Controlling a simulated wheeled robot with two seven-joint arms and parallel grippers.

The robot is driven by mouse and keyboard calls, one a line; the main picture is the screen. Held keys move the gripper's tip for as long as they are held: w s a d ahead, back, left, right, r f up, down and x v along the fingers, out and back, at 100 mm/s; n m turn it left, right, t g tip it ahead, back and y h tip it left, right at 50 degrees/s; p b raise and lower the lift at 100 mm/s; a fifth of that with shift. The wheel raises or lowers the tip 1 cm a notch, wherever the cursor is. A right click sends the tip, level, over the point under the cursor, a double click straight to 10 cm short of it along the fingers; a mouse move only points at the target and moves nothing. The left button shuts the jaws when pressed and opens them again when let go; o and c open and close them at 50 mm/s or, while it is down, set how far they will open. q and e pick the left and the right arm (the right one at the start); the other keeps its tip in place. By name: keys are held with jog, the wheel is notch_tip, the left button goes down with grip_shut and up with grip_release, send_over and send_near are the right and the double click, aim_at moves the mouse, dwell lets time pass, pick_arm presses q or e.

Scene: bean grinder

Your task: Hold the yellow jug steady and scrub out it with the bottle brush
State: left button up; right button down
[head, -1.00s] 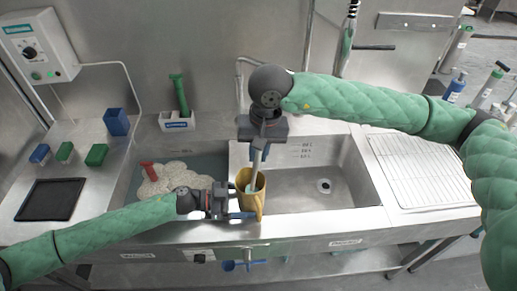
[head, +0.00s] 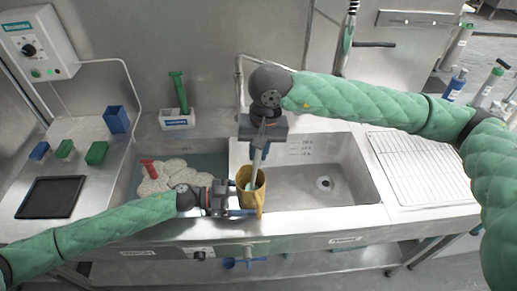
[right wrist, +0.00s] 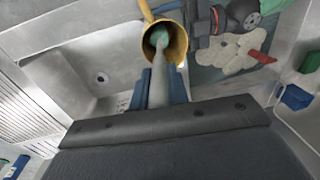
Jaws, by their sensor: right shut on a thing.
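The yellow jug (head: 259,192) is at the divider between the two sink basins, opening upward. My left gripper (head: 238,200) is at the jug's left side with its fingers around that side; whether they are closed on it is hard to tell. My right gripper (head: 262,146) is above the jug, shut on the handle of the bottle brush (head: 254,170). The brush points down, and its head is inside the jug's mouth. In the right wrist view the pale brush (right wrist: 159,75) runs from between the blue fingers into the jug (right wrist: 176,45).
The left basin holds foamy water (head: 172,172) with a red-handled thing (head: 149,168) in it. The right basin (head: 310,185) is empty. A green brush (head: 179,92) stands in a white holder (head: 177,120) behind. A wire rack (head: 420,170) lies at the right.

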jog(key=shift+f, duration=0.4)
jog(key=shift+d, duration=0.15)
jog(key=shift+w+d, duration=0.2)
jog(key=shift+w, duration=0.5)
dwell(0.5)
jog(key=shift+a, duration=0.15)
